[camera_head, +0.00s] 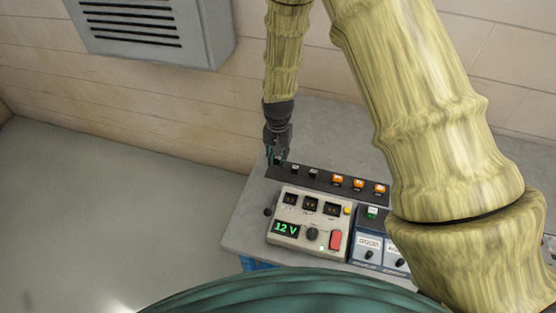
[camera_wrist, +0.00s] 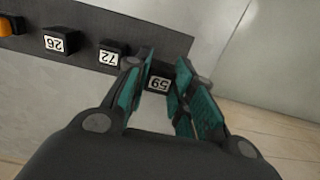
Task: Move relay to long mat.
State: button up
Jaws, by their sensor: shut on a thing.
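My gripper (camera_head: 278,160) is at the left end of the long dark mat (camera_head: 325,180). In the wrist view my gripper (camera_wrist: 167,75) has its teal-padded fingers on both sides of a small black relay (camera_wrist: 158,84) with a white number label, and is shut on it. The relay is over or on the end part of the mat (camera_wrist: 150,32); I cannot tell whether it touches the mat. In the head view the fingers mostly hide it. Two other black labelled relays, one marked 72 (camera_wrist: 110,56) and one marked 26 (camera_wrist: 58,43), stand in line on the mat.
Bare bench lies behind the mat. A grey vent box (camera_head: 150,30) hangs on the wall.

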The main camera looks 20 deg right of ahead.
aim_at(278, 157)
jog(key=shift+w+f+p, duration=0.2)
jog(key=shift+f+p, duration=0.1)
jog(key=shift+f, duration=1)
jog(key=shift+s, duration=0.1)
jog(key=shift+f, duration=0.15)
jog(key=o, duration=0.9)
jog(key=shift+r+b, duration=2.2)
jog(key=shift+r, duration=3.95)
